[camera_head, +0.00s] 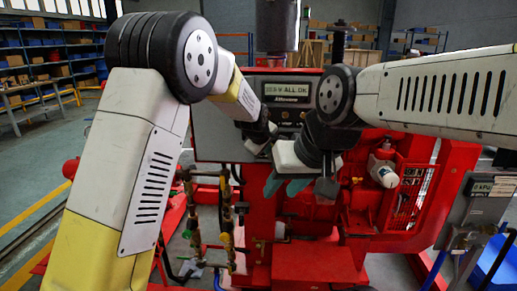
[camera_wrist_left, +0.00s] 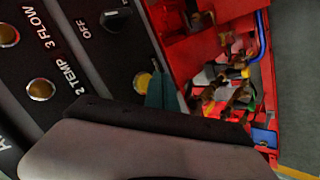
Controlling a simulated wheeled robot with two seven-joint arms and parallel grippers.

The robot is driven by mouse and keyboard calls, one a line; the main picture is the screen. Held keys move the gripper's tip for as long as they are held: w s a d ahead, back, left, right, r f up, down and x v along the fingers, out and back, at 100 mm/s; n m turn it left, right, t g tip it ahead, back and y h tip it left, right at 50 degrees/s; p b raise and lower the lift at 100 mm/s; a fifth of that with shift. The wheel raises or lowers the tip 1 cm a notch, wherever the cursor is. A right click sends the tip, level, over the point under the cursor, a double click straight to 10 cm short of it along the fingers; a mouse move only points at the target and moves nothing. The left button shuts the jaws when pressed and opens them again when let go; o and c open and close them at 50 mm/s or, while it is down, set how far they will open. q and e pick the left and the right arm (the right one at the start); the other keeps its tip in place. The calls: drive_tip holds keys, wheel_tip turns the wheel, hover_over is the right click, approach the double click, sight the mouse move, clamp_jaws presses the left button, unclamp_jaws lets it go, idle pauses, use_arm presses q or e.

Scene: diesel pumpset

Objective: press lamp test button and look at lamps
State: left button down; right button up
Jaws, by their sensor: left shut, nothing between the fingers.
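The control panel (camera_head: 212,135) is grey in the head view, with a lit display (camera_head: 287,89) reading "ALL OK". My left gripper (camera_head: 262,143) is in front of its lower part, mostly hidden by my arms. In the left wrist view its teal fingertips (camera_wrist_left: 166,92) are shut and empty, beside a yellow round button (camera_wrist_left: 143,80); I cannot tell whether they touch. Amber lamps show on the panel: one by "2 TEMP" (camera_wrist_left: 40,88) and one by "3 FLOW" (camera_wrist_left: 8,35). Whether they are lit is unclear. My right gripper (camera_head: 286,187) hangs lower, its teal fingers partly overlapping; their gap is unclear.
A black rotary knob (camera_wrist_left: 115,18) marked "OFF" sits near the button. The red pumpset (camera_head: 305,262) fills the space below the panel, with brass valves and pipes (camera_head: 227,215) at its left. Another small display box (camera_head: 482,195) stands at right. Floor is clear at left.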

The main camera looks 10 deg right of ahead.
use_arm(q)
drive_tip(key=shift+w, duration=0.1)
idle(0.3)
drive_tip(key=shift+w+d, duration=0.15)
drive_tip(key=shift+w, duration=0.15)
drive_tip(key=shift+w+d, duration=0.1)
drive_tip(key=shift+w, duration=0.3)
idle(0.6)
drive_tip(key=shift+s, duration=0.15)
drive_tip(key=shift+s+a, duration=0.25)
drive_tip(key=shift+s, duration=0.4)
drive_tip(key=s, duration=0.2)
drive_tip(key=s+a, duration=0.1)
drive_tip(key=s, duration=0.1)
drive_tip(key=shift+s+a, duration=0.2)
drive_tip(key=shift+s, duration=0.2)
idle(0.6)
